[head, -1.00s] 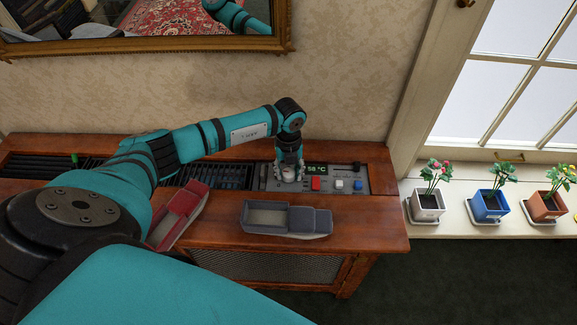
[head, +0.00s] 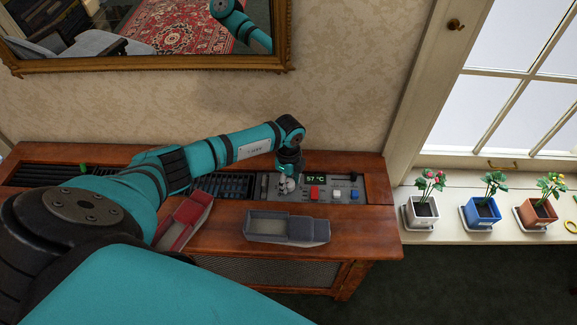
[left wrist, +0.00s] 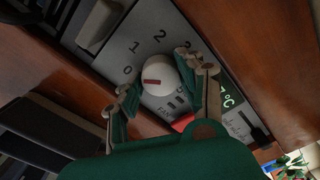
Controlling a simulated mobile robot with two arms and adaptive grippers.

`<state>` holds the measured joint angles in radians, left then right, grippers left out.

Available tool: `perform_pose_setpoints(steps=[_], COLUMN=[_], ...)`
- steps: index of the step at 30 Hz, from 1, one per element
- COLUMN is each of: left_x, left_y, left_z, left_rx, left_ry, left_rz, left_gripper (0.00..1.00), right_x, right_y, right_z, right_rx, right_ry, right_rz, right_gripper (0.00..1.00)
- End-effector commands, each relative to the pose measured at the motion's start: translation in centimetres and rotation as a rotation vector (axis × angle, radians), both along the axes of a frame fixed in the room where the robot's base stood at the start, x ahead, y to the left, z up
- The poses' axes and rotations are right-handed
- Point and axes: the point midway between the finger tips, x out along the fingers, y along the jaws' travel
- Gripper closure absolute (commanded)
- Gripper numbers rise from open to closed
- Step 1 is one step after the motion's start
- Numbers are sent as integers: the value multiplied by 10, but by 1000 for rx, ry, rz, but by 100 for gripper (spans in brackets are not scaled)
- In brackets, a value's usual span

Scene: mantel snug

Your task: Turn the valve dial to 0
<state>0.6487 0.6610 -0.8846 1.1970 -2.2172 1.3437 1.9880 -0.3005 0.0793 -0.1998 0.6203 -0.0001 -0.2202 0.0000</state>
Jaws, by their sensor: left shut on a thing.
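The valve dial is a round white knob (left wrist: 160,76) on a grey control panel (head: 328,196), with a red pointer mark. In the left wrist view the numerals 0, 1, 2 and part of a 3 ring it. The pointer faces left, close to the 0 and slightly below that numeral. My left gripper (head: 287,184) reaches down to the dial at the panel's left end. In the left wrist view its fingers (left wrist: 158,80) sit on both sides of the knob, shut on it. My right gripper is not in view.
The panel also has a display (head: 316,179) reading 57 °C, a red button (head: 314,192), a white one (head: 337,195) and a blue one (head: 354,195). A grey tray (head: 265,226) and a red tray (head: 182,224) lie in front. Potted plants stand right.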

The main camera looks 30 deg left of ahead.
Motion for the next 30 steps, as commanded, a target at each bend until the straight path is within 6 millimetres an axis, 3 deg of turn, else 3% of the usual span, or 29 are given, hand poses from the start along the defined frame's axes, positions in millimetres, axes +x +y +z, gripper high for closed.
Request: perform_pose_setpoints(steps=[9, 24, 25, 30], left_x=[1, 2, 2, 1], left_y=[0, 0, 0, 0], left_z=[2, 1, 1, 1], left_rx=[0, -1, -1, -1], left_ry=[-3, -4, -4, -3], left_rz=[103, 119, 119, 118], left_gripper=[93, 93, 57, 38], right_x=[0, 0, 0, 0], right_y=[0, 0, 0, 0], right_z=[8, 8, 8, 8], right_rx=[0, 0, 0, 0], right_ry=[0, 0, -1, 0], right_rz=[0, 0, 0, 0], right_gripper=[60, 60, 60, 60])
